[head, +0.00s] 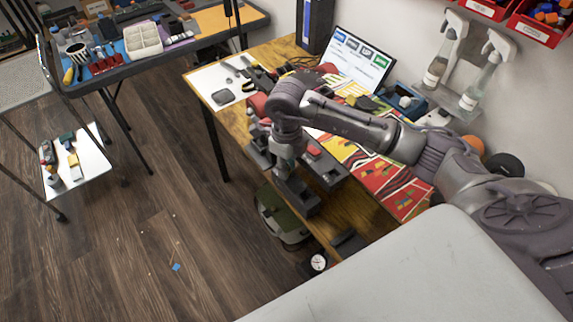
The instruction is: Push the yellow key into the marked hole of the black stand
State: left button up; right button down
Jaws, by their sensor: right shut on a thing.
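My right arm reaches in from the right, over the wooden workbench (236,107). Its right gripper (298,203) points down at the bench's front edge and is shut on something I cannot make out. Dark block-like pieces (328,172) lie on the bench beside the gripper; one may be the black stand, but I cannot tell, and no marked hole shows. I cannot pick out the yellow key; the gripper and arm hide part of the area. My left gripper is not in view.
A tilted screen (357,60), a blue binder (314,25) and spray bottles (440,62) stand at the back. Red and yellow sheets (398,190) cover the bench's right part. A green-topped bin (284,218) is below the front edge.

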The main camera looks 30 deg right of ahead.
jog(key=shift+f, duration=0.1)
jog(key=c, duration=0.9)
grip_release()
jog(key=shift+w+d, duration=0.1)
jog(key=shift+c, duration=0.7)
jog(key=shift+d+r, duration=0.1)
jog(key=shift+r, duration=0.15)
